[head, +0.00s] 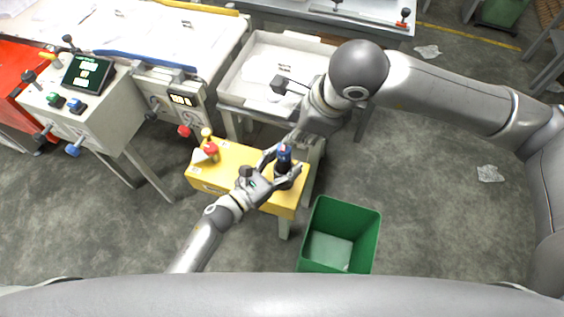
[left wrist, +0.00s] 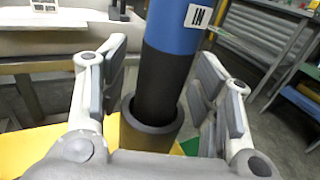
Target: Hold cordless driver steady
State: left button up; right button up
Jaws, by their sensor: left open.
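The cordless driver is not clearly recognisable. An upright tool with a blue top and black body (head: 284,154) stands at the right part of the yellow bench. In the left wrist view, its blue part (left wrist: 175,25) bears a label "IN", and its black shaft goes down into a dark round collar (left wrist: 150,130). My left gripper (head: 282,164) is open, with a finger on each side of the tool. The left wrist view shows gaps between the pads and the tool. My right gripper (head: 308,146) is just behind the tool; its fingers are not clear.
A green bin (head: 340,225) stands at the bench's right. A white tray table (head: 250,70) is behind, and a control console (head: 80,105) is at left. Floor at far right is mostly clear.

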pick_arm(q)
grip_shut()
pick_arm(e)
jog(key=shift+s+f, duration=0.15)
jog(key=c, duration=0.5)
jog(key=s+m+g+y, duration=0.1)
jog(key=m, duration=0.1)
jog(key=s+a+f+m+g+y, duration=0.1)
jog(key=m, duration=0.1)
jog(key=s+a+m+y, duration=0.1)
jog(key=m, duration=0.2)
jog(key=shift+s+f+g+y, duration=0.3)
jog(key=shift+g, duration=0.1)
grip_shut()
jog(key=w+d+m+t+y, duration=0.1)
jog(key=d+m+t+y, duration=0.1)
jog(key=m, duration=1.2)
jog(key=w+d+m+t+y, duration=0.1)
jog(key=d+m+t+y, duration=0.2)
jog(key=m, duration=1.2)
jog(key=d+y, duration=0.2)
jog(key=d, duration=0.2)
jog(key=shift+d+r, duration=0.2)
jog(key=shift+r, duration=0.2)
